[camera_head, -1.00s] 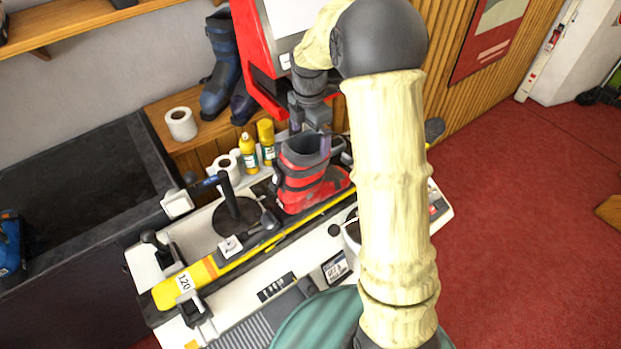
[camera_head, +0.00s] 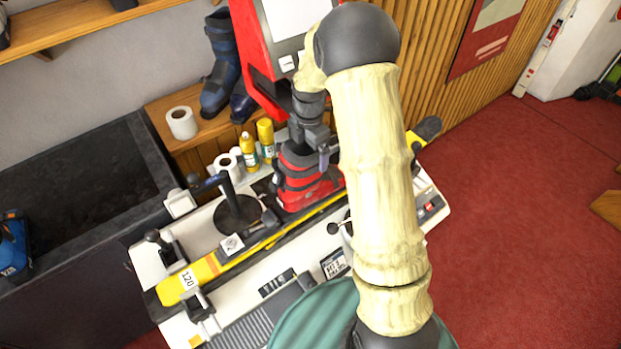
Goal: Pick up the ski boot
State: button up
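The red and black ski boot (camera_head: 300,180) stands upright on the bench, beside the yellow ski and behind it. My gripper (camera_head: 318,148) points down at the top of the boot's cuff. It overlaps the cuff in the picture. One finger shows at the cuff's right edge; the other finger is hard to make out, so I cannot tell whether the fingers touch the boot or how far apart they are. My arm hides the boot's toe end and part of the bench to the right.
The yellow ski (camera_head: 235,257) lies clamped along the bench (camera_head: 245,290). A black post stand (camera_head: 235,210), yellow bottles (camera_head: 249,153) and a paper roll (camera_head: 226,165) stand left of the boot. A red machine (camera_head: 262,65) rises behind. Blue boots (camera_head: 221,70) stand on the wooden shelf.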

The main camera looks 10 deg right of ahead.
jog(key=shift+s, duration=0.1)
jog(key=shift+c, duration=0.2)
jog(key=shift+r, duration=0.1)
jog(key=c, duration=1.1)
jog(key=shift+o, duration=0.2)
notch_tip(320, 180, up, 10)
jog(key=b, duration=0.3)
jog(key=shift+w, duration=0.2)
jog(key=shift+s, duration=0.1)
